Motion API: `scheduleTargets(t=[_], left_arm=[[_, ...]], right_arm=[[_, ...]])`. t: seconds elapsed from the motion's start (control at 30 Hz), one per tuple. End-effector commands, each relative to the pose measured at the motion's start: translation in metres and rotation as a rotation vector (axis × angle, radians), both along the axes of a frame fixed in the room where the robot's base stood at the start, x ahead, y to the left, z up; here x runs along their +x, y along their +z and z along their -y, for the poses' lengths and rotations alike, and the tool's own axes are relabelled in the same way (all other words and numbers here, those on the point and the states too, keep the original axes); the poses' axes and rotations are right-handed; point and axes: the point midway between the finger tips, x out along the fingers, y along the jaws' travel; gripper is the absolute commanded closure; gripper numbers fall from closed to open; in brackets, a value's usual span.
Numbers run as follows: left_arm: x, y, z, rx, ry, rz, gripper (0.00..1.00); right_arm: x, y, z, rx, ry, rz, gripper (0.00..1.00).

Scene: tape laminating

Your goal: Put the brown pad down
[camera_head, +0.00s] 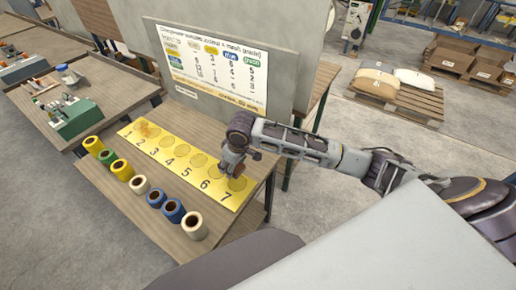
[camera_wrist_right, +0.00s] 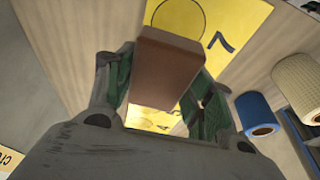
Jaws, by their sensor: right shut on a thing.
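My right gripper (camera_head: 234,168) is over the end of a yellow numbered strip (camera_head: 190,174), near the circles marked 6 and 7. In the right wrist view, the gripper (camera_wrist_right: 165,62) is shut on a brown block-shaped pad (camera_wrist_right: 165,80), with a green-lined finger on each side. The pad is in front of the strip (camera_wrist_right: 235,15) and partly covers a circle beside the 7. I cannot tell whether the pad touches the strip. My left gripper is not in view.
Several tape rolls, including a blue one (camera_head: 173,211) and a cream one (camera_head: 194,226), stand in a row along the strip's near side. A printed board (camera_head: 215,65) stands behind the strip. The wooden table (camera_head: 120,200) is bare in front of the rolls.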

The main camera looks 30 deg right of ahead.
Motion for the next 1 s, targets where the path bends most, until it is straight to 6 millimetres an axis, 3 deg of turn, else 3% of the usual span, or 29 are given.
scheduleTargets(t=[1.0], left_arm=[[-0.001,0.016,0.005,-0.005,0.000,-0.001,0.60]], right_arm=[[0.084,0.001,0.144,-0.001,-0.002,0.001,0.66]])
